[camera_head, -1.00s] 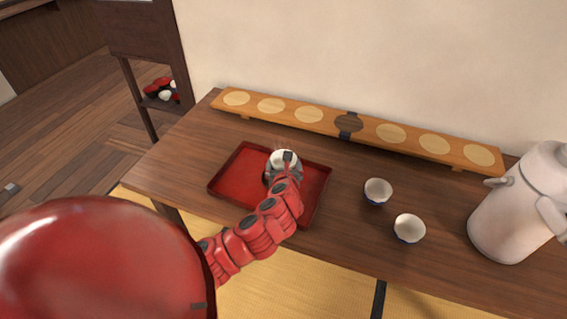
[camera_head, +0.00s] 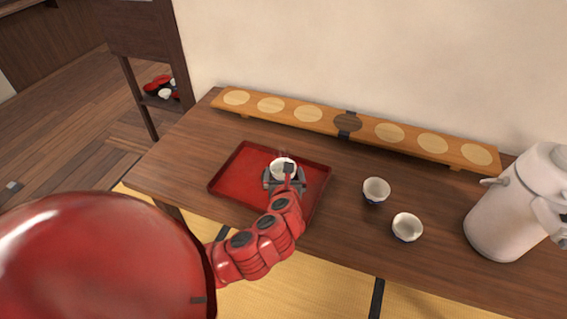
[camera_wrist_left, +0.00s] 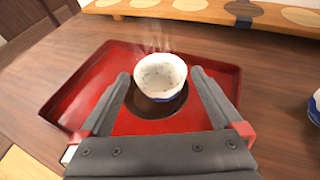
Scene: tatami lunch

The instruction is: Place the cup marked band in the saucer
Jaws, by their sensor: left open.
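A steaming white cup (camera_head: 283,168) with blue on its outside is on the red tray. In the left wrist view the cup (camera_wrist_left: 161,76) is upright on a dark round saucer (camera_wrist_left: 163,112). I cannot make out a band on it. My left gripper (camera_wrist_left: 161,79) is open, with one fingertip on each side of the cup. It also shows in the head view (camera_head: 284,178), just in front of the cup and partly covering it. The saucer is hidden there. My right gripper is out of view.
The red tray (camera_head: 229,178) lies on the wooden table (camera_head: 185,150). Two more white cups (camera_head: 376,190) (camera_head: 407,227) stand to its right, near a white kettle (camera_head: 508,210). A long wooden board with round spots (camera_head: 390,133) runs along the wall.

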